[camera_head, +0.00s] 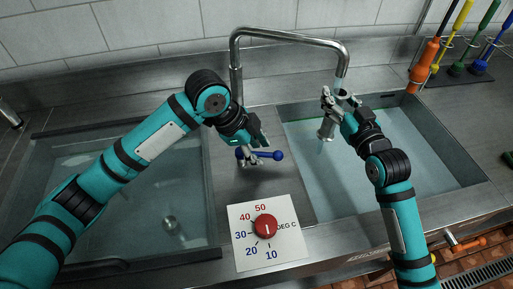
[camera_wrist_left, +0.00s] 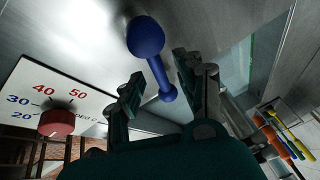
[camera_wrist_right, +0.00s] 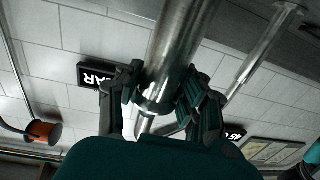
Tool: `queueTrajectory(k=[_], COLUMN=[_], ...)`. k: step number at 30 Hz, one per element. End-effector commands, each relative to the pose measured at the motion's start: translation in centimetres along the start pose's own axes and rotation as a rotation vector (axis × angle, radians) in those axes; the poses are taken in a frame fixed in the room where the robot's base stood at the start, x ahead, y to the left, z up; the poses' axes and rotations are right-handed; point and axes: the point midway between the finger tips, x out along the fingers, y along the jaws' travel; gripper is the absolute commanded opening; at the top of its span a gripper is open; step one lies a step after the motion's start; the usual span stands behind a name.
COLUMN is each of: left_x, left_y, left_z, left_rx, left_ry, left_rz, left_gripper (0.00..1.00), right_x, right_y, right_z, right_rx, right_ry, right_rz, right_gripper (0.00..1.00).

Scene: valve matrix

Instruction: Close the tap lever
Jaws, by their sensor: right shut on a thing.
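The tap lever (camera_head: 271,155) is a blue bar with rounded ends, low on the steel counter between the two basins. In the left wrist view the lever (camera_wrist_left: 156,68) lies between the spread fingers of my left gripper (camera_wrist_left: 163,95), with no clear contact. My left gripper (camera_head: 257,151) partly hides it in the head view. The chrome tap (camera_head: 290,34) arches over to the right basin. My right gripper (camera_head: 335,112) is shut on a shiny metal cylinder (camera_head: 326,128) below the spout end. In the right wrist view the metal cylinder (camera_wrist_right: 170,70) passes between both fingers.
A white temperature card with a red knob (camera_head: 265,226) lies in front of the lever. A water-filled left basin (camera_head: 150,238) and right basin (camera_head: 435,150) flank the counter strip. The tiled wall is behind.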

Motion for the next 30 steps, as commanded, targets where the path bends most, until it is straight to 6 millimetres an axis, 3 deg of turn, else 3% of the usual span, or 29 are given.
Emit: queueTrajectory(k=[2,10,23,30], left_x=[-0.02,-0.06,-0.07,0.05], left_y=[-0.01,-0.02,-0.09,-0.87], left_z=[0.0,0.02,0.01,0.06], left_rx=[0.0,0.0,-0.013,-0.197], left_ry=[0.0,0.0,-0.003,-0.044], left_rz=[0.0,0.0,-0.006,-0.084], left_gripper=[0.34,0.0,0.0,0.0], right_x=[0.0,0.0,0.0,0.0], right_y=[0.0,0.0,0.0,0.0], right_z=[-0.1,-0.1,-0.1,-0.1], right_rx=[0.0,0.0,0.0,0.0], right_ry=[0.002,0.002,0.002,0.002], right_rz=[0.0,0.0,0.0,0.0], right_gripper=[0.0,0.0,0.0,0.0])
